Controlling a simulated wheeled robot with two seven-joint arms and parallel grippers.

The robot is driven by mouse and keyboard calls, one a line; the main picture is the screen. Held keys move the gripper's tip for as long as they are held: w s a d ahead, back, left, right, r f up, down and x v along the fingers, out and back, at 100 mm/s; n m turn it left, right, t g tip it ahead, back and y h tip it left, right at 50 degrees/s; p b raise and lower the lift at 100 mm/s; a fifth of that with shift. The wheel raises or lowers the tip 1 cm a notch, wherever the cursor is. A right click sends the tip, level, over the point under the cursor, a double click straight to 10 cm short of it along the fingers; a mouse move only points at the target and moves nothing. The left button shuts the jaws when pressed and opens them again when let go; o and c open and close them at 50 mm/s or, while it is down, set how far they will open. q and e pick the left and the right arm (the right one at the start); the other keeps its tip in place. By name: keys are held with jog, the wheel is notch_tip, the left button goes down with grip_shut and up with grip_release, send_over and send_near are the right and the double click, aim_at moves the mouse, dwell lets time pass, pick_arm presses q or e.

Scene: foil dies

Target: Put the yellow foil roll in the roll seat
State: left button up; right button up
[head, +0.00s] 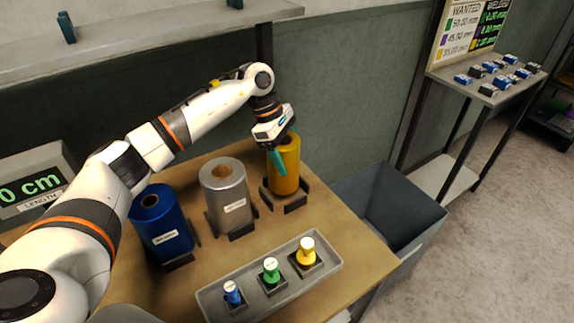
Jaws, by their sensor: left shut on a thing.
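The yellow foil roll (286,172) is upright at the back right of the wooden table, at the dark seat (291,204) with raised corner pieces. Whether its base rests fully down in that seat I cannot tell. My left gripper (277,160) comes down from above and is shut on the roll's upper part, with one teal finger showing against its near side. My right gripper is not in view.
A silver roll (226,196) and a blue roll (162,226) stand in dark holders to the left. A grey tray (325,268) in front holds small blue, green and yellow-topped pieces. A grey bin (415,222) stands right of the table (345,235). My left arm spans the left side.

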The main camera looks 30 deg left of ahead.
pick_arm(q)
notch_tip(320, 180, down, 3)
jog(key=shift+r+p, duration=0.1)
jog(key=shift+p, duration=0.25)
jog(key=shift+f, duration=0.45)
jog(key=shift+f, duration=0.15)
jog(key=o, duration=1.3)
